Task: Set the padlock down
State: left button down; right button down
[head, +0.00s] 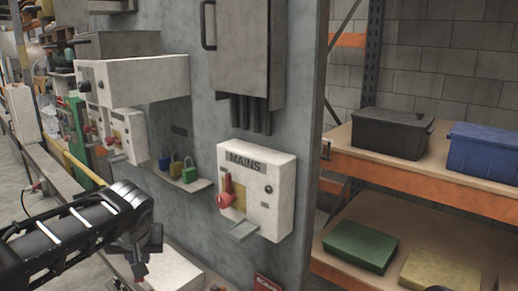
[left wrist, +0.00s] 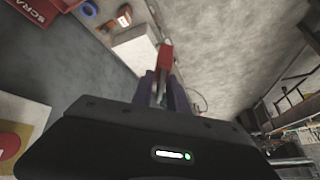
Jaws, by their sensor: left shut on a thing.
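My left gripper (head: 140,268) hangs low at the left of the head view, in front of the grey panel. In the left wrist view its fingers (left wrist: 164,88) are shut on a red thing, which looks like the red padlock (left wrist: 165,57). A small red patch shows at the fingertips in the head view, but the padlock's shape is mostly hidden. Blue (head: 164,160), yellow (head: 176,167) and green (head: 189,172) padlocks stand on a small ledge (head: 200,189) on the panel. The gripper is below and left of that ledge. My right gripper is not in view.
A white MAINS box (head: 265,215) with a red handle (head: 226,190) juts from the panel, right of the ledge. A white block (head: 172,270) lies below my gripper. A red bin (left wrist: 30,12) shows in the wrist view. Shelves with bins (head: 392,132) stand at right.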

pick_arm(q)
jog(key=d+f+m, duration=0.1)
jog(key=d+f, duration=0.3)
jog(key=f, duration=0.3)
jog(key=w+d+f+m+h, duration=0.1)
jog(key=d+f, duration=0.3)
jog(key=f, duration=0.3)
jog(key=shift+t+b, duration=0.3)
jog(key=shift+b, duration=0.15)
